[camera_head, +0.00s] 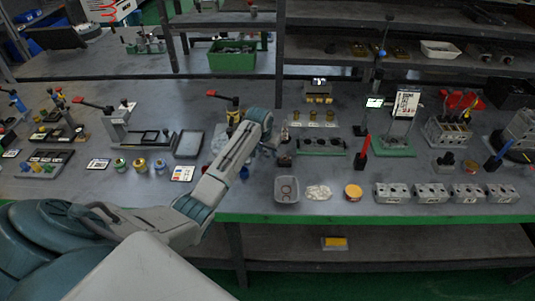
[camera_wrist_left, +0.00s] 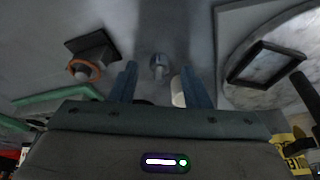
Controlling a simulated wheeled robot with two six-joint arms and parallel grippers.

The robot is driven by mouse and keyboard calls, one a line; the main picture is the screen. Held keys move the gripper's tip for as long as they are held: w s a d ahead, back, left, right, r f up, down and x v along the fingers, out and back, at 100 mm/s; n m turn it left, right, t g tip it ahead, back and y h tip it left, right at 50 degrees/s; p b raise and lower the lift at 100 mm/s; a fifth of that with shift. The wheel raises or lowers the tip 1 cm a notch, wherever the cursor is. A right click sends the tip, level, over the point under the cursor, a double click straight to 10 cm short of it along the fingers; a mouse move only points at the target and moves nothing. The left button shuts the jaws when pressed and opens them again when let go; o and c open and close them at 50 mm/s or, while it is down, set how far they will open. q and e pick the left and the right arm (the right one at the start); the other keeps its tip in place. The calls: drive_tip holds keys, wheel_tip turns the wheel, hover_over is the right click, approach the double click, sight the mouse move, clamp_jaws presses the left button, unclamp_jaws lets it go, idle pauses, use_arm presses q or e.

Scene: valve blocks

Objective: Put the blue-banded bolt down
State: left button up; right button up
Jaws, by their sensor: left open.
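My left arm reaches across the bench in the head view, with its gripper (camera_head: 272,143) low over the middle of the table. In the left wrist view, the gripper (camera_wrist_left: 160,82) is open, its two blue fingers apart. A small grey bolt-like piece (camera_wrist_left: 158,65) with a rounded head shows in the gap, just past the fingertips, with no finger visibly touching it. I cannot make out a blue band on it. A pale cylinder (camera_wrist_left: 178,92) is partly hidden beside the right-hand finger. My right gripper is not in view.
A dark block with an orange ring (camera_wrist_left: 85,70) lies left of the fingers. A dark-framed plate (camera_wrist_left: 264,64) lies to the right. On the bench are a grey tray (camera_head: 287,196), a yellow-topped tin (camera_head: 353,191) and several grey valve blocks (camera_head: 432,193) near the front edge.

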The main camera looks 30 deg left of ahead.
use_arm(q)
clamp_jaws()
drive_tip(key=shift+r, duration=0.15)
